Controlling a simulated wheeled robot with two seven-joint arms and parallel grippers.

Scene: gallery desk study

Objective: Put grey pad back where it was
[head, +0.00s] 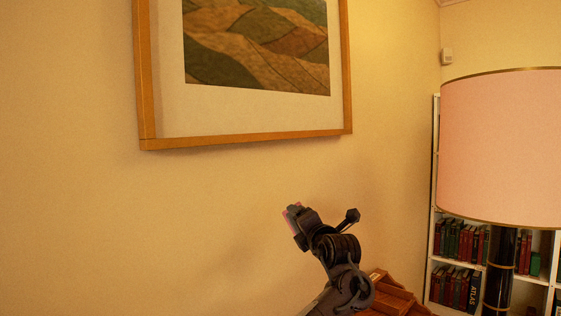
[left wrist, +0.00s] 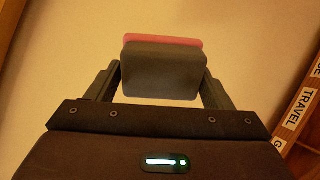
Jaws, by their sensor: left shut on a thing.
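The grey pad (left wrist: 162,75) is a small dark grey block with a pink layer along its far edge. My left gripper (left wrist: 160,88) is shut on it, one finger at each side, in the left wrist view. In the head view the left gripper (head: 298,222) is raised in front of the bare wall, below the framed picture, and a pinkish sliver of the pad (head: 290,212) shows at its tip. I cannot tell how far the pad is from the wall. My right gripper is in neither view.
A wood-framed picture (head: 240,143) hangs above the gripper. A wooden piece (head: 395,290) stands low behind the arm; labelled wood (left wrist: 303,107) shows at the wrist view's right. A pink lamp (head: 505,150) and bookshelf (head: 436,200) are at right. The left wall is clear.

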